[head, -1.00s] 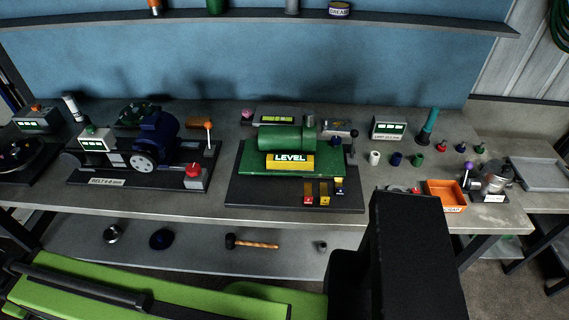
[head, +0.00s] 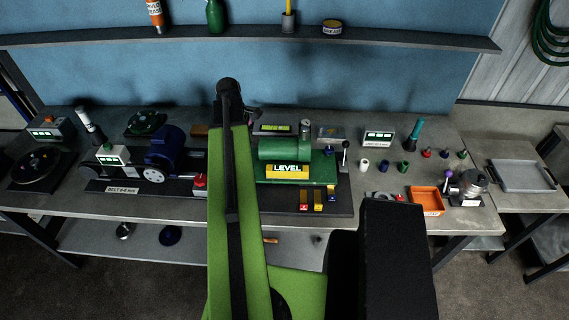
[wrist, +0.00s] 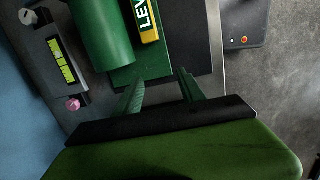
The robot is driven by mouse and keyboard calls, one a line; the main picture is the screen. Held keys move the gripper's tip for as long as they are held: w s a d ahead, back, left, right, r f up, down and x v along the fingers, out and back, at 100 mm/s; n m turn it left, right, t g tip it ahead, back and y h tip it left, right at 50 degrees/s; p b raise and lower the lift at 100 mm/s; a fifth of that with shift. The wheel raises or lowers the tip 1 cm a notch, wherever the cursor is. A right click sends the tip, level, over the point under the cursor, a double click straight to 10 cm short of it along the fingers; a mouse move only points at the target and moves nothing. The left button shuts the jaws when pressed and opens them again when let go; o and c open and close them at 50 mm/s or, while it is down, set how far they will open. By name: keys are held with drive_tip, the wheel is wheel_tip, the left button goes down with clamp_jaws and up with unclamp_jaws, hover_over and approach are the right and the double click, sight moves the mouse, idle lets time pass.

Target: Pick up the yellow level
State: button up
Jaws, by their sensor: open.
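The yellow level (head: 287,177) is a short yellow block with a "LEVEL" label. It rests on the green machine base (head: 327,173), in front of a green cylinder (head: 278,150). In the wrist view part of the yellow level (wrist: 149,33) shows at the top edge, with its far end cut off. My gripper (wrist: 159,86) is open, with its two green fingers apart and nothing between them. The level lies beyond the fingertips and is not touched. In the head view my raised arm hides most of the gripper.
A small display unit (wrist: 62,60) with a pink knob (wrist: 73,104) lies left in the wrist view. Small coloured blocks (head: 318,197) stand at the machine's front. A blue motor (head: 167,148) is left, an orange tray (head: 426,200) right. A shelf (head: 400,40) runs along the back wall.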

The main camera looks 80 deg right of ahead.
drive_tip(key=p, duration=0.1)
approach(288, 168)
wheel_tip(288, 168, down, 6)
drive_tip(key=b, duration=1.2)
drive_tip(key=shift+w+d+r, duration=0.1)
drive_tip(key=shift+w+r, duration=0.05)
drive_tip(key=shift+r, duration=0.1)
drive_tip(key=f+b, duration=0.1)
drive_tip(key=s+f+b, duration=0.1)
drive_tip(key=f+b, duration=0.3)
drive_tip(key=shift+s+f, duration=0.1)
drive_tip(key=shift+s, duration=0.15)
drive_tip(key=shift+c, duration=0.5)
clamp_jaws()
